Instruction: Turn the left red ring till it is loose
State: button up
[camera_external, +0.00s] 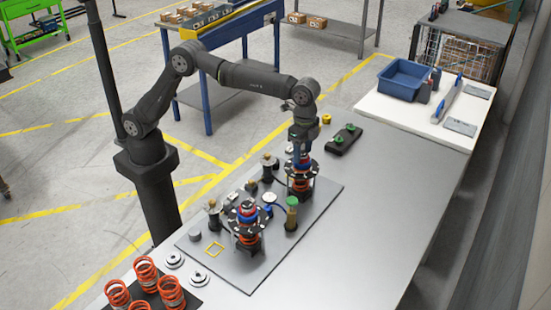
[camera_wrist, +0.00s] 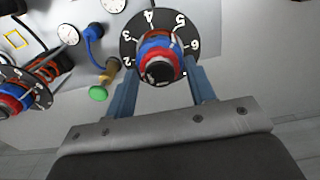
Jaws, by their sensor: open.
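Two spring assemblies stand on the grey plate, each with a black numbered dial, a blue ring and a red ring. The nearer assembly's red ring (camera_external: 247,206) is uncovered; part of that assembly's red ring (camera_wrist: 10,104) shows at the left edge of the wrist view. My gripper (camera_external: 301,152) is at the top of the farther assembly (camera_external: 300,184). In the wrist view, my open gripper (camera_wrist: 162,68) has one blue finger on each side of this assembly's red, blue and black top (camera_wrist: 160,58). I cannot tell whether the fingers touch it.
The plate (camera_external: 200,243) also holds a green-topped cylinder (camera_external: 291,215), gauges and small posts around the assemblies. Several orange springs (camera_external: 146,271) stand at the near left. A black block with green knobs (camera_external: 344,139) lies behind. The table's right side is clear.

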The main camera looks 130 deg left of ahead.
jog(key=shift+f, duration=0.3)
jog(key=m, duration=0.5)
jog(key=shift+m, duration=0.3)
jog(key=m, duration=0.6)
jog(key=shift+m, duration=0.4)
jog(key=m, duration=0.5)
jog(key=shift+m, duration=0.5)
